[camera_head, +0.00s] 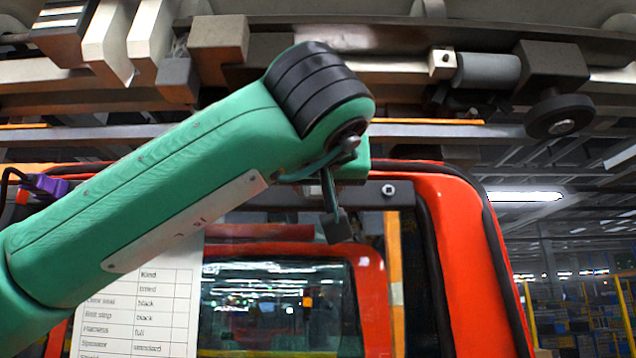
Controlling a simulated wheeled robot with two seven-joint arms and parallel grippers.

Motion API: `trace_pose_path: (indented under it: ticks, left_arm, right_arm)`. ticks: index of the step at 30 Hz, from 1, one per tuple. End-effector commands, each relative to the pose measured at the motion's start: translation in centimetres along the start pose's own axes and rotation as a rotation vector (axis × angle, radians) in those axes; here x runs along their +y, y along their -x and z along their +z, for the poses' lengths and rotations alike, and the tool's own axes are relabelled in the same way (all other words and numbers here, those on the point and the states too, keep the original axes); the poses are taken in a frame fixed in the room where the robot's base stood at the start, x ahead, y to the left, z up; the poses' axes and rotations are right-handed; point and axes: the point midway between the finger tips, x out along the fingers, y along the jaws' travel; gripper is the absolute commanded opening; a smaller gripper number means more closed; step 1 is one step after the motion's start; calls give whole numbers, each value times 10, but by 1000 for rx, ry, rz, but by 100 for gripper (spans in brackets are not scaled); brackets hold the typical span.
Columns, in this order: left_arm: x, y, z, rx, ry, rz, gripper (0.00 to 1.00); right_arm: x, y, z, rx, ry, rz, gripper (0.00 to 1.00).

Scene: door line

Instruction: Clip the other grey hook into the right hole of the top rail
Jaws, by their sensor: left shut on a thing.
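The top rail (375,196) is a dark grey bar across the top of the red door frame. Its right hole (389,189) shows as a small light spot near the rail's right end. My left gripper (335,192) is in front of the rail, left of this hole. It is shut on the grey hook (336,226), a small dark piece that hangs below it. The hook is apart from the right hole in the picture; its depth from the rail is unclear. My left arm hides the rail's left part. My right gripper is out of view.
The red door frame (470,225) curves down at the right. A printed sheet (150,310) hangs below my left arm. A purple part (45,185) with a black cable is at the left.

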Motion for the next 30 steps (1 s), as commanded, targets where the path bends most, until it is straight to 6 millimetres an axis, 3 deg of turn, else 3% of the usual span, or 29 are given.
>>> trace_pose_path:
  ticks: [30]
  left_arm:
    - [0,-14,-1,0,1,0,3]
  right_arm:
    - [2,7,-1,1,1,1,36]
